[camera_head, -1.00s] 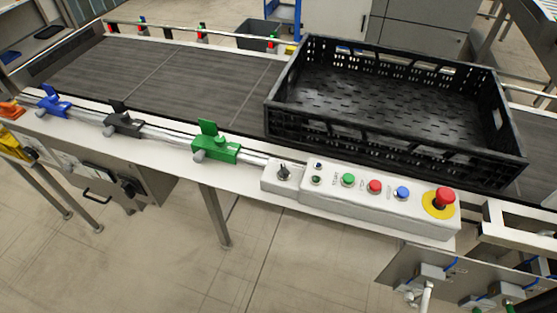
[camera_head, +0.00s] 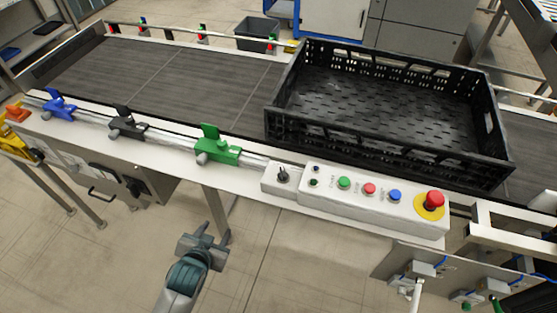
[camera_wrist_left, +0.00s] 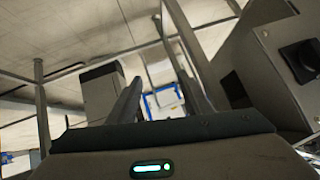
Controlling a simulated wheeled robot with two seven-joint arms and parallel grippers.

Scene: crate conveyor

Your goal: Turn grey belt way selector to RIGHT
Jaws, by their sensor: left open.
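A small black selector knob (camera_head: 283,175) stands on a light grey box at the left end of the control panel (camera_head: 370,202), on the conveyor's near edge. Its exact pointing direction is too small to tell. My left gripper (camera_head: 203,241) is in front of and below the conveyor edge, left of the selector and apart from it. In the left wrist view its two fingers (camera_wrist_left: 160,95) are spread with nothing between them. That view also shows a dark knob (camera_wrist_left: 301,60) on a grey box at the right; I cannot tell which knob it is. My right gripper is not in view.
A black crate (camera_head: 390,150) sits on the dark belt (camera_head: 150,70) behind the panel. Green (camera_head: 218,150), black (camera_head: 128,126) and blue (camera_head: 58,106) clamps line the near rail. A red emergency button (camera_head: 434,200) is at the panel's right end. Open floor lies in front.

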